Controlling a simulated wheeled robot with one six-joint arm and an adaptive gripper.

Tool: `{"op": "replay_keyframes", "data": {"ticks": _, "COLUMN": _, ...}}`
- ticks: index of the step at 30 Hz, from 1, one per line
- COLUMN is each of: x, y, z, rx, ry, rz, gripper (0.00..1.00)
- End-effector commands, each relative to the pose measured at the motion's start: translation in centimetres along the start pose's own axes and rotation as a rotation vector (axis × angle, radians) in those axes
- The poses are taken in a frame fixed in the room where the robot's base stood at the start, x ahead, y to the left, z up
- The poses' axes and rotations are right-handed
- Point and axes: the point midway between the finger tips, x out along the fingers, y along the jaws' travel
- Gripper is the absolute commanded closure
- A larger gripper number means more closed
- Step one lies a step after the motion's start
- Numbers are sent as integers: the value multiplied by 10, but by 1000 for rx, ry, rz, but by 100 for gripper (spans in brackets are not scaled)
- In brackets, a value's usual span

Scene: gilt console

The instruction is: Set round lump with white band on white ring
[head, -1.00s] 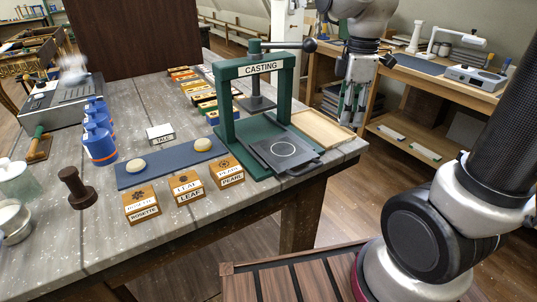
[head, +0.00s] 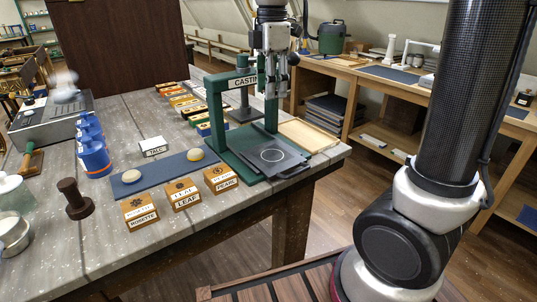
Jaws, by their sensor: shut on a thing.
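My gripper (head: 281,78) hangs fingers down in front of the right post of the green press. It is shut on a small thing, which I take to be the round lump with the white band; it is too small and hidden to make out. The white ring (head: 272,155) is drawn on the dark plate (head: 259,168) at the foot of the press, below my gripper. The ring is bare. Two pale round lumps lie on the blue mat: one at its left end (head: 131,175), one towards its right end (head: 195,154). No white band can be made out on either.
The green press (head: 214,117), labelled CASTING, stands over the plate's back. Blocks labelled ROSETTE (head: 141,211), LEAF (head: 183,195) and PEARL (head: 221,180) stand before the blue mat (head: 160,172). A wooden tray (head: 310,135) lies right of the press. Blue-capped jars (head: 94,154) stand left.

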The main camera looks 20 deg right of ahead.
Motion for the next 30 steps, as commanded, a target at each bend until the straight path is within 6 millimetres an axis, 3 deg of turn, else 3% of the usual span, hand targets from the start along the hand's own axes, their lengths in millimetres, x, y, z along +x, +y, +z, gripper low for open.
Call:
{"op": "replay_keyframes", "data": {"ticks": 12, "x": 110, "y": -1, "z": 0, "rx": 0, "ry": -2, "rz": -6, "gripper": 83}}
{"op": "replay_keyframes", "data": {"ticks": 25, "x": 164, "y": -1, "z": 0, "rx": 1, "ry": -1, "rz": -4, "gripper": 83}}
{"op": "replay_keyframes", "data": {"ticks": 30, "x": 172, "y": 0, "z": 0, "rx": 1, "ry": 0, "rz": -1, "gripper": 83}}
